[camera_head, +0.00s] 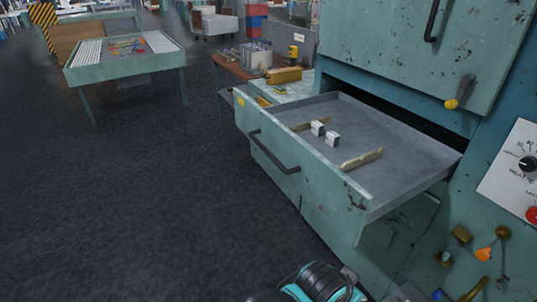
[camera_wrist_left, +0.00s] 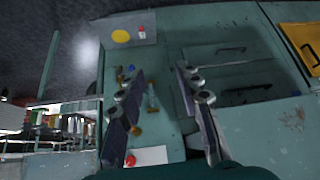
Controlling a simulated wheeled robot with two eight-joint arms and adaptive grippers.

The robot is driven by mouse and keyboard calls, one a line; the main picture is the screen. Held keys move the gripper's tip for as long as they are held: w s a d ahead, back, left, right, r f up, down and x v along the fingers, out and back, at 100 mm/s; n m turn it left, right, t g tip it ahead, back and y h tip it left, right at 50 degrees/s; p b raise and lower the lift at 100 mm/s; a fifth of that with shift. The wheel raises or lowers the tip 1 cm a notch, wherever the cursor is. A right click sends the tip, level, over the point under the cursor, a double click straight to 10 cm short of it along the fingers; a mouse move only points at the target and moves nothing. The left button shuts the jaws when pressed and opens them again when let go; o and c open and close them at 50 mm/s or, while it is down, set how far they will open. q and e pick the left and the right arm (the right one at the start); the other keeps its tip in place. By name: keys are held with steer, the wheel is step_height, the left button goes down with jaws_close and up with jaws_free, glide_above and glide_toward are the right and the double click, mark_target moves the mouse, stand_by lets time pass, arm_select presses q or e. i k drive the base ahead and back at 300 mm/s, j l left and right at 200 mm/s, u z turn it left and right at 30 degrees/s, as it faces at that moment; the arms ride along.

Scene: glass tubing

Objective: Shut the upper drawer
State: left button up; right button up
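The upper drawer (camera_head: 310,178) is pulled well out of the teal cabinet in the head view. Its worn front panel has a dark bar handle (camera_head: 274,152), and its grey tray shows from above. In the left wrist view, my left gripper (camera_wrist_left: 160,75) has its two dark fingers spread apart with nothing held between them. Teal panels with dark handles show beyond the fingers; I cannot tell which panel is the upper drawer there. In the head view a teal and black part of my arm shows at the bottom edge, without visible fingers. My right gripper is not in view.
In the drawer lie two small white blocks (camera_head: 325,134) and notched wooden strips (camera_head: 362,159). A control panel (camera_head: 512,172) and knobs (camera_head: 487,253) are on the cabinet at right. A bench (camera_head: 232,68) stands behind the drawer. The floor at left is clear up to a table (camera_head: 82,61).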

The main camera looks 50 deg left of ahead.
mark_target(380, 162)
steer(key=u, duration=1.65)
steer(key=k+l, duration=0.1)
steer(key=l, duration=0.15)
steer(key=k+l+z, duration=0.15)
steer(key=i+l, duration=0.05)
